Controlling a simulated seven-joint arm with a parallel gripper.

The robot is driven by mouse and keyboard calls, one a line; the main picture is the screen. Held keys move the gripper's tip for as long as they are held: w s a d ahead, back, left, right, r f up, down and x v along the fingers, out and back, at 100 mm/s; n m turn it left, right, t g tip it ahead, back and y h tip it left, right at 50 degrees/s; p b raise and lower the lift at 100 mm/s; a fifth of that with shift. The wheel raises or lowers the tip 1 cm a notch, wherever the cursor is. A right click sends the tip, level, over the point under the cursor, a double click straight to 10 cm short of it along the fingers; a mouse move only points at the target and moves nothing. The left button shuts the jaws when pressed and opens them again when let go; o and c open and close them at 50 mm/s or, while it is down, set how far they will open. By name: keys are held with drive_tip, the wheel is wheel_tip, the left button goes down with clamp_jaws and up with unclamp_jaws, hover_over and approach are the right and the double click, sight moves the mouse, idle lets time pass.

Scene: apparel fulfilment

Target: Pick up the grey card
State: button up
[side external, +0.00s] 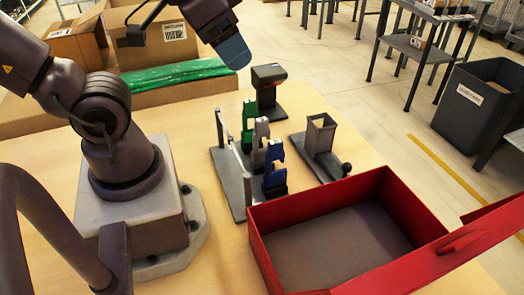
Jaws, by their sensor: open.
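The grey card (261,143) stands upright between a green card (247,124) and a blue card (274,166) in a small grey rack (229,182) on the wooden table. Its lower part is partly hidden by the rack and its neighbours. My arm's blue-capped wrist hangs above and behind the cards. A dark piece that looks like a fingertip of my gripper (135,36) shows at the upper left, in front of a carton. My gripper is open and well away from the grey card.
An open red box (284,262) is at the front right. Cartons (75,42) and a carton with green wrapped items (170,77) line the back left.

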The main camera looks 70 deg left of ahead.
drive_tip(key=w+d+f+n+t+h, duration=0.1)
drive_tip(key=w+d+f+n+h, duration=0.15)
drive_tip(key=w+d+f, duration=0.5)
drive_tip(key=w+d+f+n+t+h, duration=0.1)
drive_tip(key=w+d+f+n, duration=0.3)
drive_tip(key=w+d, duration=0.5)
drive_tip(key=n+g+y, duration=0.8)
drive_tip(key=n+y, duration=0.4)
drive_tip(key=y, duration=0.4)
approach(263, 122)
drive_tip(key=shift+m, duration=0.25)
drive_tip(key=x, duration=0.2)
drive_tip(key=s+x, duration=0.1)
drive_tip(key=x, duration=0.1)
drive_tip(key=shift+a, duration=0.35)
drive_tip(key=shift+w+x, duration=0.15)
drive_tip(key=shift+x, duration=0.75)
drive_tip(key=shift+w+x, duration=0.2)
drive_tip(key=shift+x, duration=0.7)
drive_tip(key=shift+w+x, duration=0.15)
drive_tip(key=shift+x, duration=0.75)
drive_tip(key=shift+f, duration=0.1)
